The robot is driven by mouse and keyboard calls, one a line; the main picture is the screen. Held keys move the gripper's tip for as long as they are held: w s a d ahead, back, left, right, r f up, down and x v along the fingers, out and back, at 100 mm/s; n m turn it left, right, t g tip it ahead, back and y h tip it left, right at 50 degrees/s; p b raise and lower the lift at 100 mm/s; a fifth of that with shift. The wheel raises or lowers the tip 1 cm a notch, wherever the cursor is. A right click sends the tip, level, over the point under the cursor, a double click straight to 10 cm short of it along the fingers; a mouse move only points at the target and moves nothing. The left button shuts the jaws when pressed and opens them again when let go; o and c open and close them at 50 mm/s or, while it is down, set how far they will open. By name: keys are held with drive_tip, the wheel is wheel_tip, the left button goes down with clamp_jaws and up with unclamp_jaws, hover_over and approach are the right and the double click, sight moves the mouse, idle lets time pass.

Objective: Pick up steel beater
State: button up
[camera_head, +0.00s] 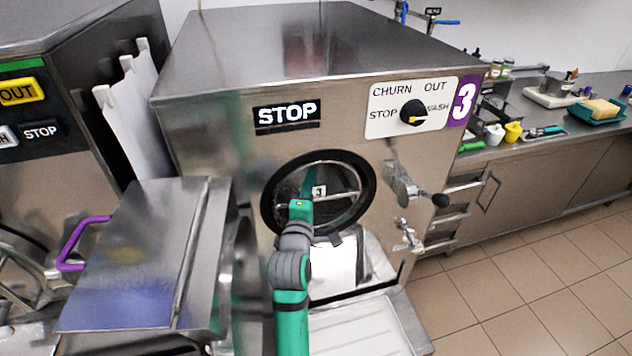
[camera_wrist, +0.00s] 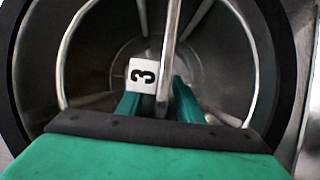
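The steel beater (camera_wrist: 172,40) sits inside the round opening of the machine marked 3. Its bar runs down the middle of the wrist view, with a white tag marked 3 (camera_wrist: 143,75) on it. In the head view the beater (camera_head: 343,196) shows only in part behind my arm. My gripper (camera_wrist: 160,100) reaches into the opening. Its two green fingers are apart, one on each side of the bar. The tag hides part of the left finger's tip area. Contact between the fingers and the bar cannot be made out.
The machine's black-rimmed opening (camera_wrist: 277,50) surrounds my gripper closely. The open steel door (camera_head: 150,260) with a purple handle stands at left. A lever with a black knob (camera_head: 438,200) is right of the opening. A white tray (camera_head: 365,328) lies below. Open floor is at right.

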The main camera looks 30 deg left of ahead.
clamp_jaws()
drive_tip(key=shift+a, duration=0.1)
drive_tip(key=shift+r, duration=0.15)
